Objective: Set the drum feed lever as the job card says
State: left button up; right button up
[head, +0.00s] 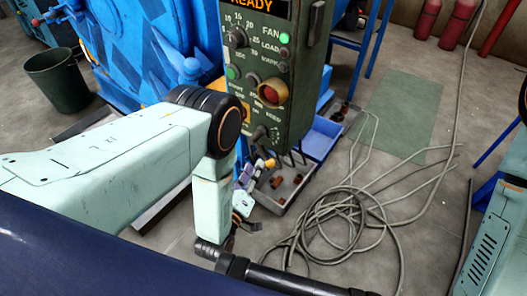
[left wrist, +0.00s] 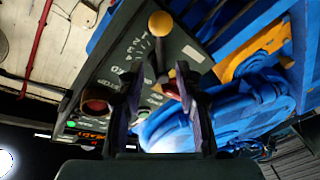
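The green control panel (head: 262,90) stands at the top middle in the head view, with a lit READY display. The feed lever has a yellow ball end (left wrist: 160,25) on a dark stem in the left wrist view. A small yellow ball (head: 270,163) also shows below the panel in the head view. My left gripper (left wrist: 157,72) is open, its two dark fingers pointing toward the panel. The stem appears between the fingertips, with a gap on each side; contact cannot be told. The ball lies beyond the tips. No readable job card shows. My right gripper is out of view.
A red button with a yellow surround (head: 272,92) sits on the panel near my left arm. A blue machine (head: 140,45) stands behind. A blue bin (head: 318,138) and a grey tray (head: 285,190) lie below. Coiled cable (head: 340,225) covers the floor right of my arm.

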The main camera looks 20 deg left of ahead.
aim_at(262, 154)
pick_arm(q)
jog(key=shift+w+d+f+b, duration=0.15)
jog(key=shift+w+b, duration=0.5)
jog(key=shift+w, duration=1.25)
jog(key=shift+w+d+r+b, duration=0.15)
jog(key=shift+w+b, duration=0.45)
jog(key=shift+w, duration=1.3)
jog(key=shift+f, duration=0.1)
jog(key=shift+c, duration=0.5)
jog(key=shift+s, duration=0.1)
jog(key=shift+c, duration=0.8)
grip_shut()
